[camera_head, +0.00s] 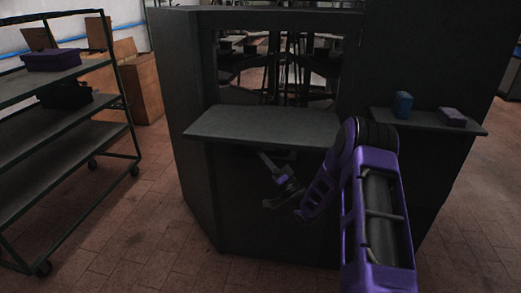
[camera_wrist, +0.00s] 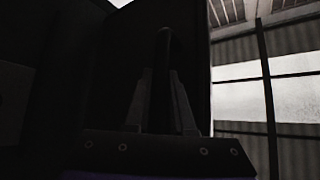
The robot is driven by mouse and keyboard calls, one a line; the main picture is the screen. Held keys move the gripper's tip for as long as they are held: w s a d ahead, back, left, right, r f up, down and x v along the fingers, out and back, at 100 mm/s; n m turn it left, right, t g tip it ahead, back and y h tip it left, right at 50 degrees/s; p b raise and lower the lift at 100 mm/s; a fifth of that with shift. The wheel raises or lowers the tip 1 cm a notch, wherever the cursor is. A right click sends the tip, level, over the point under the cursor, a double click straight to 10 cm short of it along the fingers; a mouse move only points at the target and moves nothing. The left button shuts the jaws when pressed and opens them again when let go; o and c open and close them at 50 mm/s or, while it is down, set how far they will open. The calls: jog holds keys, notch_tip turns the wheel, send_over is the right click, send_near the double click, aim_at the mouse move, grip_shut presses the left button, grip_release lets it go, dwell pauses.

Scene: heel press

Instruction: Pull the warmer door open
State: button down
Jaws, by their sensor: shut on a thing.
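My gripper (camera_wrist: 162,88) shows in the wrist view with its two grey fingers closed on a dark upright bar, which looks like the door handle (camera_wrist: 163,50). Behind it is a dark flat panel (camera_wrist: 195,60) that looks like the warmer door; its outline is hard to make out in the dim light. In the head view my wrist is under the front ledge of the dark machine (camera_head: 195,190), and my fingertips are hard to see there. I cannot tell from the head view whether the door stands ajar.
The grey front ledge (camera_head: 265,124) juts out just above my wrist. A side shelf (camera_head: 415,121) at the right holds a blue cup-like object (camera_head: 403,105) and a purple block (camera_head: 452,117). A shelf rack (camera_head: 60,135) stands at the left. Brick floor (camera_head: 150,235) lies clear between rack and machine.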

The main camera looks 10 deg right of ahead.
jog(key=shift+a+r, duration=0.1)
jog(key=c, duration=0.8)
grip_release()
jog(key=shift+o, duration=0.2)
jog(key=shift+s, duration=0.1)
jog(key=v, duration=1.7)
jog(key=shift+f, duration=0.3)
